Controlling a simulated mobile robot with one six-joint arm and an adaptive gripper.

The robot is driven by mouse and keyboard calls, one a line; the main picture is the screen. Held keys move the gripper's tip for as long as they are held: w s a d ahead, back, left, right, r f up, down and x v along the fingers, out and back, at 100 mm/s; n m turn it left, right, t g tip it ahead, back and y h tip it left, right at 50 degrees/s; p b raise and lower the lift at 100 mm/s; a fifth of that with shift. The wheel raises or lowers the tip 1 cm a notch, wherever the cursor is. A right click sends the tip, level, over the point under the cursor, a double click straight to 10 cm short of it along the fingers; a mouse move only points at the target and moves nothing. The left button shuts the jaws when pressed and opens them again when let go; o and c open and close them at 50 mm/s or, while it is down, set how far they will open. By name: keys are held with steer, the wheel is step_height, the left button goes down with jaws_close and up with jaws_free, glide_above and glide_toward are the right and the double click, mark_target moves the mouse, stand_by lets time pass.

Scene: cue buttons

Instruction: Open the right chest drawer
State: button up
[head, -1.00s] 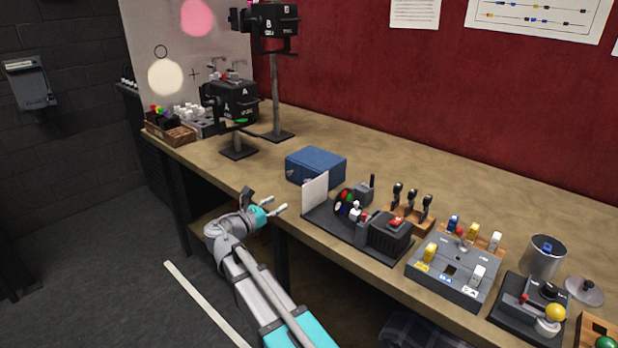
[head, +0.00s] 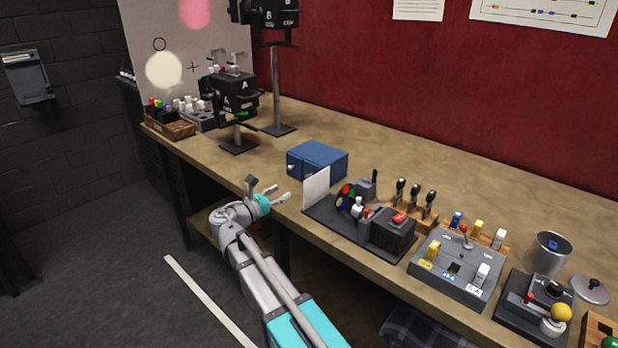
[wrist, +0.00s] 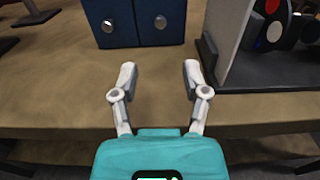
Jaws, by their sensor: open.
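The blue chest (head: 318,160) sits on the workbench, beyond my gripper. In the wrist view its front (wrist: 135,10) fills the top middle, with two drawer faces side by side. The left drawer has a round metal knob (wrist: 107,26) and the right drawer has one too (wrist: 160,22). Both drawers look shut; the chest's top is cut off there. My gripper (wrist: 159,74) is open and empty, its fingers over the bench's front edge, short of the chest and roughly in line with the right knob. In the head view my gripper (head: 268,190) is at the bench edge.
A white upright panel (head: 316,187) on a dark tray stands close right of the chest; the wrist view shows the panel (wrist: 228,35) near my right finger. A switch box (head: 457,265) is farther right. Bench space left of the chest is clear.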

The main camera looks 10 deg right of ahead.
mark_target(306, 177)
steer(key=x, duration=1.2)
jaws_close()
stand_by(0.3)
